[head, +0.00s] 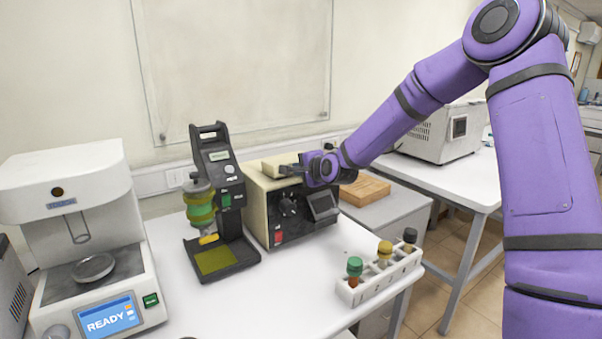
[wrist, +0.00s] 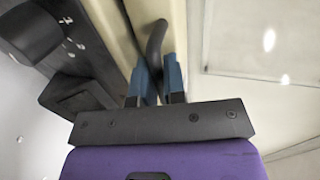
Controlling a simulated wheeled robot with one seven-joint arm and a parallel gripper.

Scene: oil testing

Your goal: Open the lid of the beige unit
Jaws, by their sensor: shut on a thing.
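The beige unit (head: 257,212) stands on the white table, with a dark front panel carrying a knob, a red switch and a tilted display. Its beige lid (head: 274,164) is on top; I cannot tell whether it is fully down or slightly raised. My gripper (head: 289,169) reaches in from the right at the top of the unit. In the wrist view, the blue fingers of my gripper (wrist: 158,82) are shut on a dark curved handle (wrist: 155,42) beside the beige surface (wrist: 178,25). The handle's lower end is hidden between the fingers.
A black stand (head: 228,165) with a green-and-yellow vessel is close left of the unit. A white instrument (head: 85,190) with a READY screen is at far left. A white rack (head: 385,278) holds three capped vials in front right. A wooden block (head: 366,189) lies behind right.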

